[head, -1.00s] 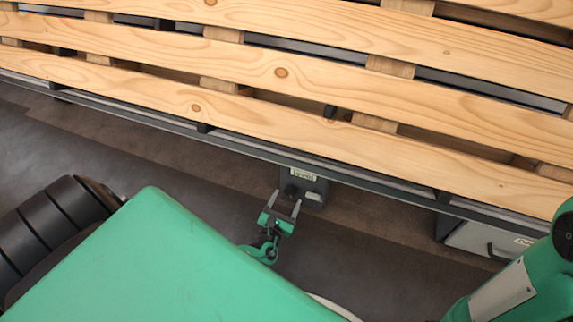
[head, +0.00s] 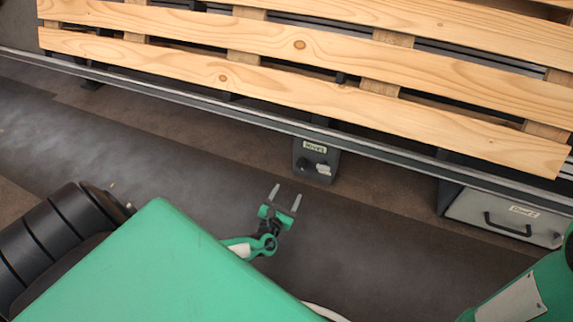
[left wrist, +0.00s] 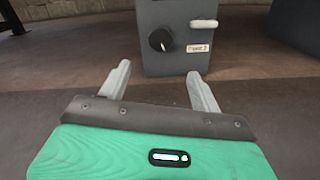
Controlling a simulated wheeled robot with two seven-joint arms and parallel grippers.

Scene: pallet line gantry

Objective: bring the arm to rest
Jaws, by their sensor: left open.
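My left gripper (head: 286,196) is open and empty, low over the dark floor in front of the pallet line. Its two grey fingers also show in the left wrist view (left wrist: 158,82), spread apart with nothing between them. A dark grey control box (head: 316,163) with a black knob and a light switch lever stands beyond the fingertips, with a clear gap between. In the left wrist view the same box (left wrist: 178,22) is straight ahead, its knob (left wrist: 160,40) at its left side. My right gripper is not in view.
A wooden pallet (head: 330,95) lies on the conveyor, whose metal rail (head: 240,120) runs across the view. A grey drawer (head: 505,218) with a black handle sits under the rail at right. The floor (head: 390,240) around the gripper is clear.

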